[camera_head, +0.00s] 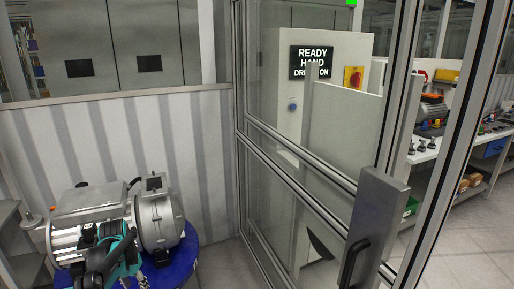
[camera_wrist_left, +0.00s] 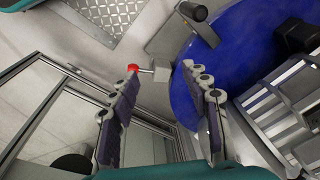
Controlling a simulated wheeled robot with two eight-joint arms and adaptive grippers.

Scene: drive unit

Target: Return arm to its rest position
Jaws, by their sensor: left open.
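My left gripper (camera_wrist_left: 160,75) is open in the left wrist view, its two dark padded fingers spread apart with nothing gripped between them. In the head view, a teal and black part of my left arm (camera_head: 108,262) shows at the lower left, in front of the drive unit (camera_head: 160,215); its fingertips cannot be made out there. The drive unit is a silver ribbed cylinder on a round blue stand (camera_head: 185,262). It also shows at the right edge of the left wrist view (camera_wrist_left: 280,112). My right gripper is in neither view.
A metal-framed glass door (camera_head: 300,195) with a grey handle box (camera_head: 375,220) stands right of the drive unit. A small block with a red knob (camera_wrist_left: 133,68) shows beyond the fingers, beside the blue stand (camera_wrist_left: 235,40). A workbench (camera_head: 430,150) is at the far right.

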